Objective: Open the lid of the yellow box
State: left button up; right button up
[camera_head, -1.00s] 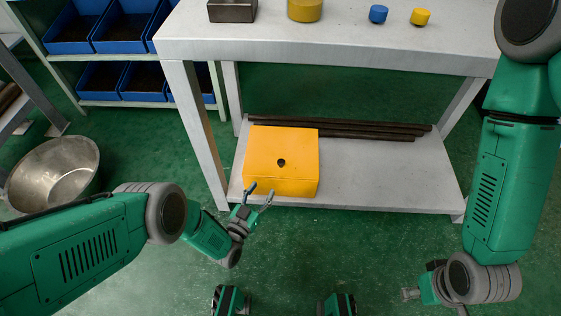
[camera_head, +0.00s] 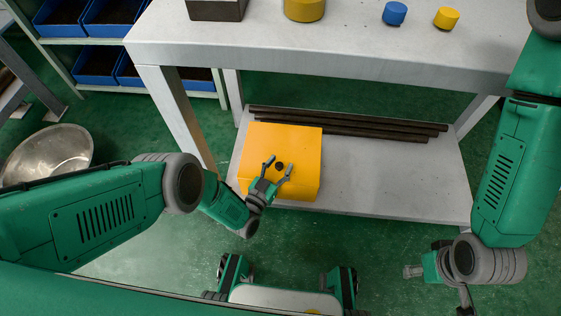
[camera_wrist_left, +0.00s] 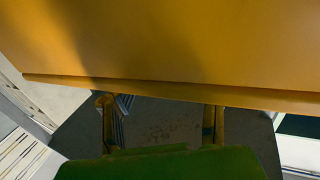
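The yellow box (camera_head: 295,142) sits on the lower shelf of the white table, its lid apparently closed, with a dark round hole in its front part. My left gripper (camera_head: 278,167) is open and empty, with its two fingers apart over the front of the box near the hole. In the left wrist view the yellow box (camera_wrist_left: 170,45) fills the top, and its lower edge crosses above the open fingers of my left gripper (camera_wrist_left: 160,113). Whether the fingers touch the box is unclear. My right gripper (camera_head: 438,287) hangs low at the right, away from the box; its finger opening is unclear.
Dark pipes (camera_head: 350,124) lie behind the box on the lower shelf (camera_head: 400,180), whose right part is free. The white tabletop (camera_head: 330,40) overhangs above and carries a yellow cylinder (camera_head: 304,8) and a blue one (camera_head: 394,13). A metal bowl (camera_head: 48,155) stands at left.

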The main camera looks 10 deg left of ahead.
aim_at(281, 160)
pick_arm(q)
grip_shut()
jog(key=shift+r+p, duration=0.4)
jog(key=shift+p, duration=0.15)
jog(key=r+g+p, duration=0.1)
jog(key=r+p, duration=0.1)
jog(key=w+r+n+g+p, duration=0.1)
jog(key=r+p, duration=0.1)
jog(key=p, duration=0.1)
jog(key=shift+w+y, duration=0.15)
jog(key=shift+y, duration=0.25)
jog(key=w+r+n+g+p, duration=0.1)
jog(key=w+r+g+p, duration=0.2)
jog(key=w+r, duration=0.1)
jog(key=shift+w+r+y, duration=0.2)
jog(key=shift+r+y, duration=0.1)
jog(key=shift+r, duration=0.45)
jog(key=shift+a, duration=0.1)
